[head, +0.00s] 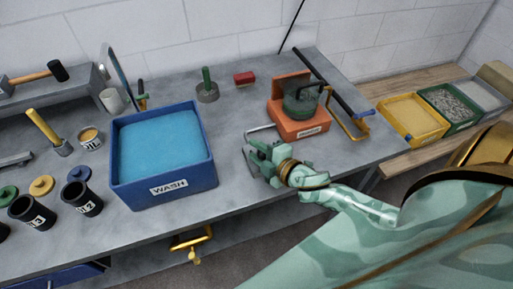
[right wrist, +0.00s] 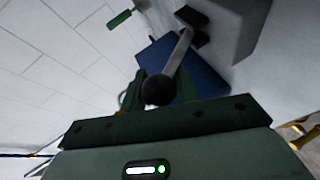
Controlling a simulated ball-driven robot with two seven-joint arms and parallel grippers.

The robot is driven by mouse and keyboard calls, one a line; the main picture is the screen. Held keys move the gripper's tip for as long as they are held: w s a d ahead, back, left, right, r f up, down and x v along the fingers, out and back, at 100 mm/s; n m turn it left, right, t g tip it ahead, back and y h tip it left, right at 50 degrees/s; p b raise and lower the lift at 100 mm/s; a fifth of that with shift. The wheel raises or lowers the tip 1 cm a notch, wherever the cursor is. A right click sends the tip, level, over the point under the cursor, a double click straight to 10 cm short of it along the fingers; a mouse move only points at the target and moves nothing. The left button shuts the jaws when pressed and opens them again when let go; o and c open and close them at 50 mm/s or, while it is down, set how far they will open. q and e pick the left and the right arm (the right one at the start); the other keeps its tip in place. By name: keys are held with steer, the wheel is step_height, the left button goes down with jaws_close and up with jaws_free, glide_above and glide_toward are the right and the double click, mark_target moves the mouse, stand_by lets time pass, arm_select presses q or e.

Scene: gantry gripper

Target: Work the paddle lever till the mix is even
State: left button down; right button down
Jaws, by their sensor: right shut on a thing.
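My right gripper (head: 260,160) is at the front of the grey bench, between the blue tub and the orange unit. In the right wrist view a dark round knob (right wrist: 158,91) sits at the fingers, on a grey lever bar (right wrist: 179,51) that runs up to a black block. I take this as the paddle lever; the gripper is shut on its knob, and the fingers are partly hidden. In the head view the hand covers the knob. The mix cannot be made out for sure. My left gripper is not in view.
A blue tub (head: 115,171) labelled WASH, with blue contents, stands left of the hand. An orange unit (head: 300,131) with a green pot (head: 299,105) stands behind, to the right. Labelled black cups (head: 82,199) stand at the left. Yellow (head: 411,120) and green bins are at the far right.

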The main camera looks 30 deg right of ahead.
steer(key=shift+d+f, duration=0.1)
steer(key=shift+d, duration=0.1)
steer(key=c, duration=1.2)
jaws_free()
steer(key=shift+c, duration=0.2)
steer(key=shift+o, duration=0.9)
steer(key=shift+d, duration=0.1)
steer(key=shift+s, duration=0.1)
steer(key=v, duration=1.6)
